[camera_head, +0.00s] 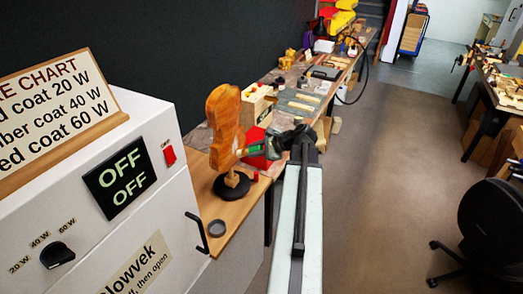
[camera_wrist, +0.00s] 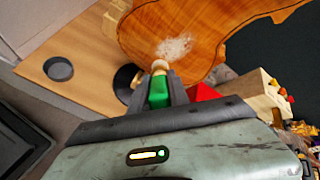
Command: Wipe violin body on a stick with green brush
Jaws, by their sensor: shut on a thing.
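The orange-brown violin body (camera_head: 223,125) stands upright on a stick in a round black base (camera_head: 231,186) on a wooden bench top. In the wrist view the violin body (camera_wrist: 215,30) fills the upper part, with a pale dusty patch (camera_wrist: 174,47) on its face. My gripper (camera_head: 262,148) is shut on the green brush (camera_wrist: 159,90), just right of the violin body in the head view. The brush's pale tip (camera_wrist: 160,66) points at the violin just below the patch. I cannot tell whether it touches.
A white cabinet (camera_head: 150,240) with an OFF display and dial stands at the left. A red object (camera_head: 262,145) and wooden box (camera_head: 256,104) sit behind. The floor at right is clear up to a black chair (camera_head: 490,222).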

